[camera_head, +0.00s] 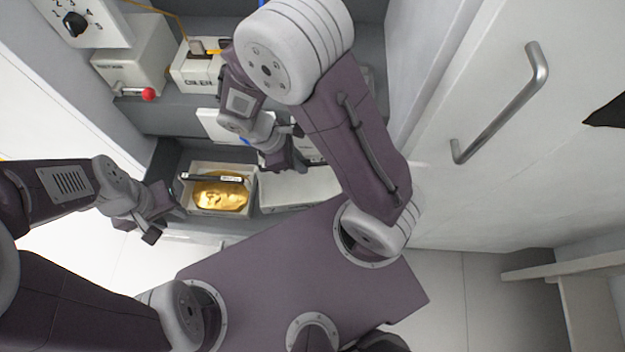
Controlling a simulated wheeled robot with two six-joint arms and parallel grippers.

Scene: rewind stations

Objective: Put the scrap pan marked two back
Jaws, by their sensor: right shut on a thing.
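A pale pan (252,203) with crumpled gold material (220,192) in it sits low in the bay. A dark bar (205,178) with a small white label crosses its back; I cannot read the number. My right gripper (286,163) is to the right of this pan, over a second pale box-like pan (305,190). It is shut on a pale thing (316,155), mostly hidden by the gripper and arm, and I cannot read any mark there. My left gripper (160,216) is open and empty, just left of the gold-filled pan.
A shelf above holds a pale box marked "OILER" (192,75) and a box with a red-knobbed lever (148,94). A dial panel (75,22) is at the upper left. A white door with a metal handle (505,105) stands close on the right.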

